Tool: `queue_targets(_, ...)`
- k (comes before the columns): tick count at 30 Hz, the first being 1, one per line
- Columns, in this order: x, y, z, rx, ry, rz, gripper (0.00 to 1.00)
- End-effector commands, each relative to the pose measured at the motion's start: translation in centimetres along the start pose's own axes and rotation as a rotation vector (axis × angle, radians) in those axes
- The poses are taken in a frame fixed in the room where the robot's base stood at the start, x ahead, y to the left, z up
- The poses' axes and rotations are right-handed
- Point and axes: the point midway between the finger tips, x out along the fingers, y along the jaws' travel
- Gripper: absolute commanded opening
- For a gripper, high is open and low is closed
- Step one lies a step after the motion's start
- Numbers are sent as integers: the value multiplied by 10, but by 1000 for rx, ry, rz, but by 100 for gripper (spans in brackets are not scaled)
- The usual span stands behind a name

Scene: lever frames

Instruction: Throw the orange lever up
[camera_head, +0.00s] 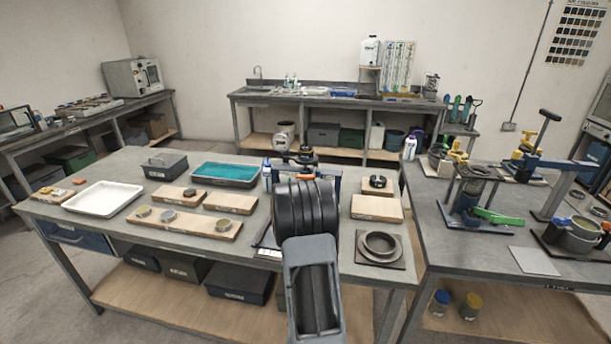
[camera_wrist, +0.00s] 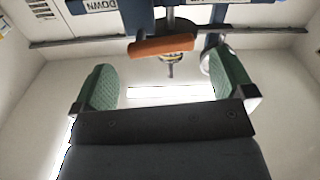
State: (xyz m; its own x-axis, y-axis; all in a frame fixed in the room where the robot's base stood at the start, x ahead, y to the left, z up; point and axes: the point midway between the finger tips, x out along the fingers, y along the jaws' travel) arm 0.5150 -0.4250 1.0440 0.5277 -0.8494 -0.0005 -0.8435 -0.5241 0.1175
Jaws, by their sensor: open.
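In the wrist view, an orange lever handle (camera_wrist: 161,45) lies nearly level at the top centre, on a dark stem. A blue plate marked "DOWN" (camera_wrist: 95,5) is at its upper left. My gripper (camera_wrist: 166,80) is open and empty, its two green-padded fingers spread wide. The lever appears beyond the fingertips, between them in the picture and not visibly touching either. In the head view my dark arm covers the middle of the near bench, and neither the gripper nor the orange lever can be made out there.
The near bench (camera_head: 120,218) holds a white tray (camera_head: 103,197), a teal-lined tray (camera_head: 225,173), wooden boards and a dark ring on a plate (camera_head: 380,246). The right bench (camera_head: 440,228) carries several lever devices, one with a green handle (camera_head: 498,217).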

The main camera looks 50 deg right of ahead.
Motion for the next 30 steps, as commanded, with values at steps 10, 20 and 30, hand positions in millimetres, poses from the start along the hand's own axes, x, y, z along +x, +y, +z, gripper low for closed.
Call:
queue_targets(10, 42, 0, 0, 0, -1, -1, 100)
queue_targets(20, 49, 0, 0, 0, 0, -1, 100)
queue_targets(30, 48, 0, 0, 0, 0, -1, 80)
